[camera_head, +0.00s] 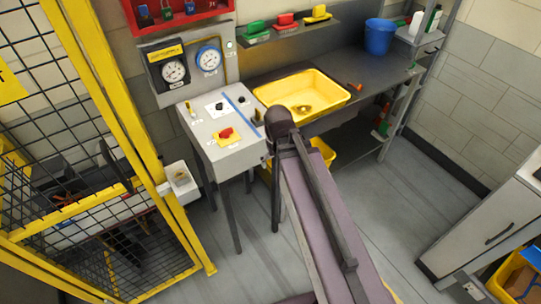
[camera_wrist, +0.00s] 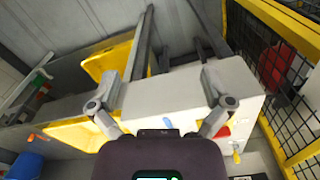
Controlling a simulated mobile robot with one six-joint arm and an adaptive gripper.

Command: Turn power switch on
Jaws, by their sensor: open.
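A grey control box (camera_head: 224,156) on legs stands at centre left, with a sloped top. On it are a red knob (camera_head: 226,132) on a yellow plate, a black knob (camera_head: 219,106) on a white plate and a small yellow-handled switch (camera_head: 192,112). The labels are too small to read, so I cannot tell which is the power switch. My gripper (camera_wrist: 161,92) is open and empty in the wrist view, above the box (camera_wrist: 180,88). The red knob (camera_wrist: 223,131) is partly behind its right finger. In the head view my arm hides the gripper.
A yellow tray (camera_head: 318,91) sits on the dark bench right of the box. A blue bucket (camera_head: 380,38) stands farther back. Two gauges (camera_head: 173,71) hang above the box. A yellow mesh fence (camera_head: 122,120) borders the left.

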